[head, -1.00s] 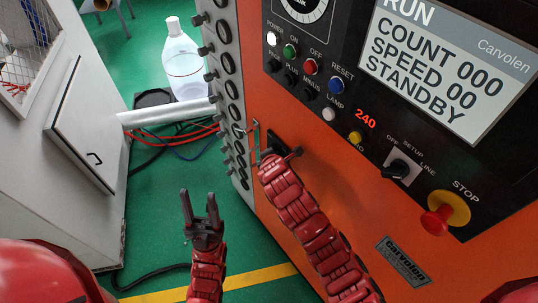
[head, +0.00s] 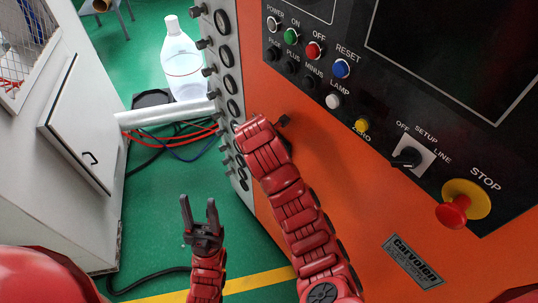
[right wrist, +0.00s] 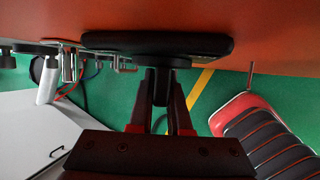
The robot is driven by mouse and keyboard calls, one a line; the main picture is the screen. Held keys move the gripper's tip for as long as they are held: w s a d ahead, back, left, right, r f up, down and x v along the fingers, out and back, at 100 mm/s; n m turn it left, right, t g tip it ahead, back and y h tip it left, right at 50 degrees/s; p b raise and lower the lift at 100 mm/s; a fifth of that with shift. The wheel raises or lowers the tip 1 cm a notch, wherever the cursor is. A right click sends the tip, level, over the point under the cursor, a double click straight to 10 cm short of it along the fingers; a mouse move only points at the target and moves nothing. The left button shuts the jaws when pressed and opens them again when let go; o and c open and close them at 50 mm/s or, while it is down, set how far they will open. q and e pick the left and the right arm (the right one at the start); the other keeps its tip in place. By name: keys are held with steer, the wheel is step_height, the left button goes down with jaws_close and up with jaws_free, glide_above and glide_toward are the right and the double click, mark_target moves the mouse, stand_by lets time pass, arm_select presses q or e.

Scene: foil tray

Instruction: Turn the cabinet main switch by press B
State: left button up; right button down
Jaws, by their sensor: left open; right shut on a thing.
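The orange press cabinet (head: 345,190) stands at the right in the head view. In the right wrist view the main switch (right wrist: 150,42) is a wide black disc on the orange face, with a short black grip (right wrist: 158,78) sticking out. My right gripper (right wrist: 158,95) is shut on that grip. In the head view my red right arm hides this gripper and nearly all of the switch. My left gripper (head: 199,208) is open and empty, with its fingers up, over the green floor.
The dark display (head: 455,50) is above several buttons, a selector knob (head: 408,157) and a red stop button (head: 454,211). Black knobs line the cabinet's left edge. A white cabinet (head: 75,140), a clear bottle (head: 181,62) and cables (head: 185,145) are to the left.

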steer(key=shift+g+h, duration=0.3)
steer(key=shift+h, duration=0.1)
stand_by(0.3)
steer(key=c, duration=0.9)
jaws_free()
steer(key=shift+o, duration=0.2)
steer(key=shift+b, duration=0.3)
